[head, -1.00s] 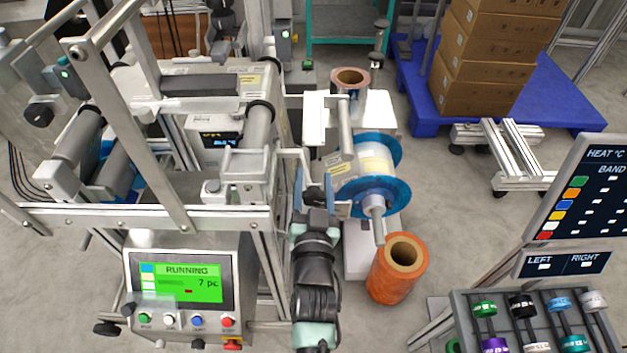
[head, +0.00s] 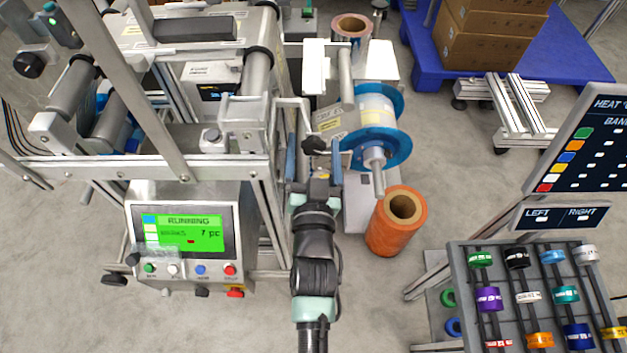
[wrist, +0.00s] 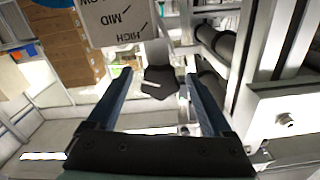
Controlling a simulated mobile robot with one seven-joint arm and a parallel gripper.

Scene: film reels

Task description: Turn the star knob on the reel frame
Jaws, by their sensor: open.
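The star knob (head: 314,146) is black and sits on the reel frame, below a plate with printed labels. My gripper (head: 314,142) is open, with one blue finger left and one right of the knob. In the wrist view my gripper (wrist: 158,76) has its fingertips at either side of the knob, with gaps visible. Whether the tips reach past the knob is unclear.
A blue-flanged reel (head: 378,125) on its shaft is just right of my gripper. An orange roll (head: 398,220) stands on the floor. The metal frame and control panel (head: 190,235) are close on the left. A rack of coloured rings (head: 530,295) is at lower right.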

